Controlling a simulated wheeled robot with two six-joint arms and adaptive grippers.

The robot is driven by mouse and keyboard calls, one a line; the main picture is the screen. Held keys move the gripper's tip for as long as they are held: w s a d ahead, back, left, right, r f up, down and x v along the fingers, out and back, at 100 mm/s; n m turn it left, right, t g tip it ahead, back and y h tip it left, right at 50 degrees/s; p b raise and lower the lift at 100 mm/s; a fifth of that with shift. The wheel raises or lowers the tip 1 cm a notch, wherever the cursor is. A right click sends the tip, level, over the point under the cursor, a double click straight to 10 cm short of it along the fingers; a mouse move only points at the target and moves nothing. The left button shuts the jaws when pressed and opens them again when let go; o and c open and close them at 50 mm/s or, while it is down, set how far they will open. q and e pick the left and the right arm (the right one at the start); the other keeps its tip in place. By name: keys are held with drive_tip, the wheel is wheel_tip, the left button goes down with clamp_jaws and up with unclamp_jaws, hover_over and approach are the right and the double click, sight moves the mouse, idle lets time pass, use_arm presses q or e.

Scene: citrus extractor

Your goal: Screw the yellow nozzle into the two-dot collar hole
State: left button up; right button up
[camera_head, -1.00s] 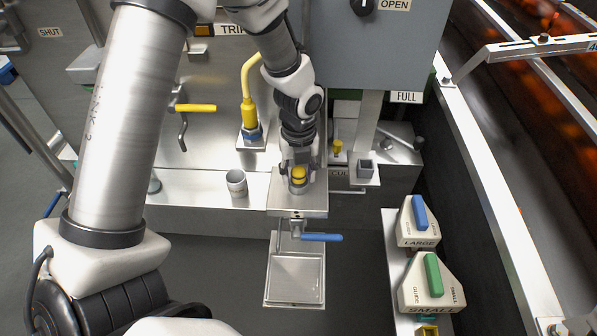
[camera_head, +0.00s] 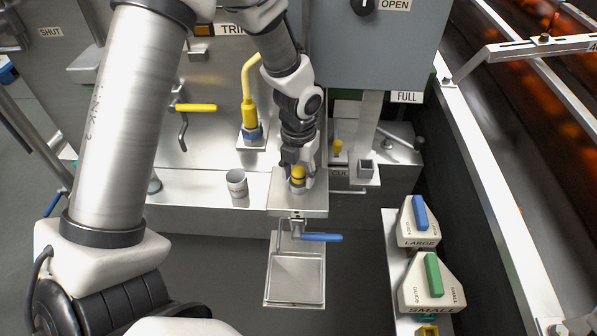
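The yellow nozzle (camera_head: 298,172) stands upright in a grey collar (camera_head: 298,187) on the small metal shelf (camera_head: 283,202) at the centre. My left gripper (camera_head: 299,175) comes down over it from above, with its dark fingers spread to either side of the nozzle. The fingers look open and apart from the nozzle, though the far side is hidden. The dots on the collar are too small to make out, and the nozzle's lower end is hidden inside it. My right gripper is out of view.
A grey cup (camera_head: 237,184) stands on the ledge to the left. A blue-handled valve (camera_head: 320,237) and a square tray (camera_head: 295,304) are below the shelf. LARGE (camera_head: 418,238) and SMALL (camera_head: 432,298) guide blocks stand at the right.

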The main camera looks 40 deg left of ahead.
use_arm(q)
drive_tip(key=n, duration=0.7)
drive_tip(key=c, duration=0.6)
drive_tip(key=m, duration=0.4)
drive_tip(key=shift+c, duration=0.2)
drive_tip(key=m, duration=0.3)
drive_tip(key=o, duration=0.6)
drive_tip(key=shift+o, duration=0.2)
